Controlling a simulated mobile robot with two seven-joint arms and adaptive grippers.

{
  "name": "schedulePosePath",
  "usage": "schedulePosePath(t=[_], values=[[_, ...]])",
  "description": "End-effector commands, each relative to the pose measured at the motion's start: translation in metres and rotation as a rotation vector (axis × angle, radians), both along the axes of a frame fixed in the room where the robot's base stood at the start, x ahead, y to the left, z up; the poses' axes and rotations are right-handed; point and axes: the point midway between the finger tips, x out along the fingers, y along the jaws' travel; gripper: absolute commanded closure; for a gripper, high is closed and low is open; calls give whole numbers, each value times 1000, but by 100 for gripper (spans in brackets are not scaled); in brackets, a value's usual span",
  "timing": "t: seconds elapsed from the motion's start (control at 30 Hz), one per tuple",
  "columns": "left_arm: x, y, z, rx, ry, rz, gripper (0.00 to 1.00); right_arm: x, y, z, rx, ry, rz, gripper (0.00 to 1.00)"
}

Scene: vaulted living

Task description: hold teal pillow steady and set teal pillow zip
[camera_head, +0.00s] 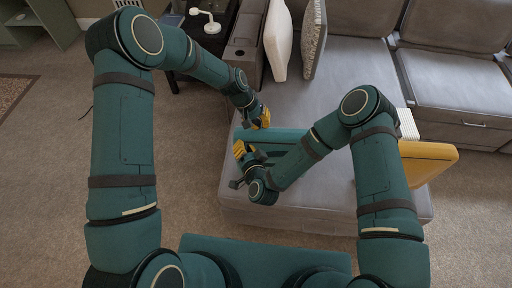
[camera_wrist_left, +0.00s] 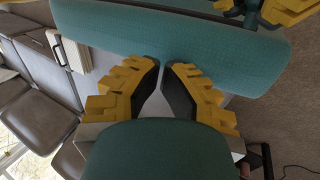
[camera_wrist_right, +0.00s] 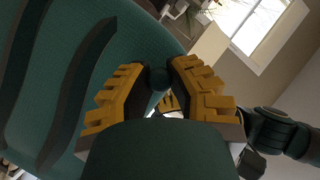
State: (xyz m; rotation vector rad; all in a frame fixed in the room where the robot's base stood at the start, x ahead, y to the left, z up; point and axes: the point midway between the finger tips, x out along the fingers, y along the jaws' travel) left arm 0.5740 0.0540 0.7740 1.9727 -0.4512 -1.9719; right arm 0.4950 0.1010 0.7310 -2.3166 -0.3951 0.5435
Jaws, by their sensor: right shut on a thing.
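The teal pillow (camera_head: 283,137) lies on the grey sofa seat, partly hidden behind my right forearm. In the left wrist view the pillow (camera_wrist_left: 215,55) stretches across the top, just beyond the fingertips. My left gripper (camera_head: 262,118) is at the pillow's far side, its fingertips nearly together with nothing visible between them. My right gripper (camera_head: 243,153) is at the pillow's left end. In the right wrist view it is shut on a small dark teal round piece, apparently the pull of the teal pillow zip (camera_wrist_right: 158,78). The pillow (camera_wrist_right: 60,80), with dark curved bands, fills the left there.
A yellow cushion (camera_head: 428,160) and a white ribbed item (camera_head: 407,124) are right of my right arm. White (camera_head: 278,42) and patterned (camera_head: 314,38) cushions lean at the sofa's back left. A dark side table (camera_head: 210,38) stands beside the sofa. Carpet is clear at left.

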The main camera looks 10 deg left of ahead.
Motion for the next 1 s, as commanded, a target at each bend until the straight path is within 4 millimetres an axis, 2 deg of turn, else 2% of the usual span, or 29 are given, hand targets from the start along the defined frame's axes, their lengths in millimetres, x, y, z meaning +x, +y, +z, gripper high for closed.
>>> schedulePosePath(t=[0.23,0.27,0.3,0.33,0.37,0.77,0.87,1.0], values=[[-1,0,-2,0,2,0,100,-3,4,-1,2,5,11,100],[-1,0,-2,0,1,0,100,-3,4,-1,2,6,11,78],[0,0,-2,0,1,0,100,-3,4,-1,3,6,11,64],[0,0,-2,0,1,0,100,-3,3,-1,3,6,11,54],[0,0,-2,0,1,0,100,-3,3,-1,3,6,10,48],[-1,0,-2,1,2,0,100,-7,-1,1,1,4,7,48],[-1,0,-2,1,2,0,100,-18,-6,4,1,5,8,48],[-1,0,-2,1,2,0,100,-42,-17,11,1,6,10,48]])
